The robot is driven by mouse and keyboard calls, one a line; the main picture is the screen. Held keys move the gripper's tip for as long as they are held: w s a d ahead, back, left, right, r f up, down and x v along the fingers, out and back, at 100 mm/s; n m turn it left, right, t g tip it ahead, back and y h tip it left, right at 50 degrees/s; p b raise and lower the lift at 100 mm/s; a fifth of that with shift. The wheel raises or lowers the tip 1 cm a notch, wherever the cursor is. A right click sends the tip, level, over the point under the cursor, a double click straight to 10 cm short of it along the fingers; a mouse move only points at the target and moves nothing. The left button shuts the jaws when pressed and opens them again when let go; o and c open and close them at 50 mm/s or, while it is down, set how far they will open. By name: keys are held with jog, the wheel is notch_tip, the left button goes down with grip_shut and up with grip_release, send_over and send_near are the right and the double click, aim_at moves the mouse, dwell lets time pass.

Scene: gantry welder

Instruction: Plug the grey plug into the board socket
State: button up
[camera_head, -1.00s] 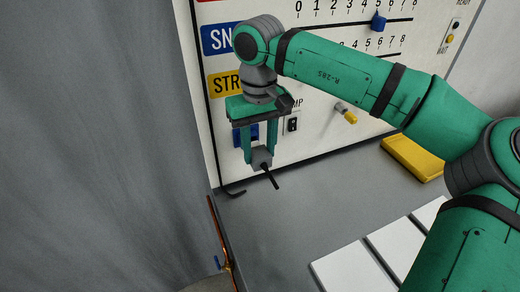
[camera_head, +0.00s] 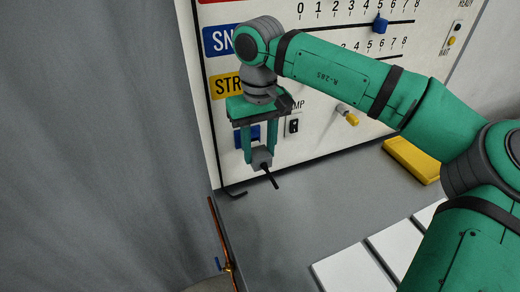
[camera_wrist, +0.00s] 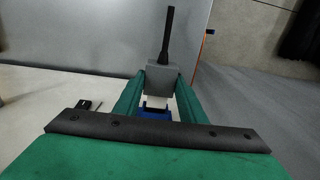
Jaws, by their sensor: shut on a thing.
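My gripper (camera_head: 261,158) is shut on the grey plug (camera_head: 262,160), a small grey block with a black cable stub pointing away from the board. In the wrist view the plug (camera_wrist: 162,80) sits between the green fingertips, its cable (camera_wrist: 168,35) pointing up in the picture. The blue socket (camera_head: 241,139) is on the white board (camera_head: 300,152), partly hidden behind the fingers. In the wrist view a blue part (camera_wrist: 155,112) shows just beyond the plug's pale end. I cannot tell whether plug and socket touch.
A small black switch (camera_head: 293,126) and a yellow-tipped knob (camera_head: 349,116) stick out of the board to the right. A blue slider (camera_head: 379,24) is higher up. A yellow block (camera_head: 412,158) and white panels (camera_head: 355,272) lie on the grey bench. Copper-coloured piping (camera_head: 222,240) runs along its left edge.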

aim_at(254, 146)
jog(key=shift+w+a, duration=0.35)
jog(key=shift+w, duration=0.4)
jog(key=shift+w+a, duration=0.3)
jog(key=shift+w, duration=0.45)
jog(key=o, duration=1.3)
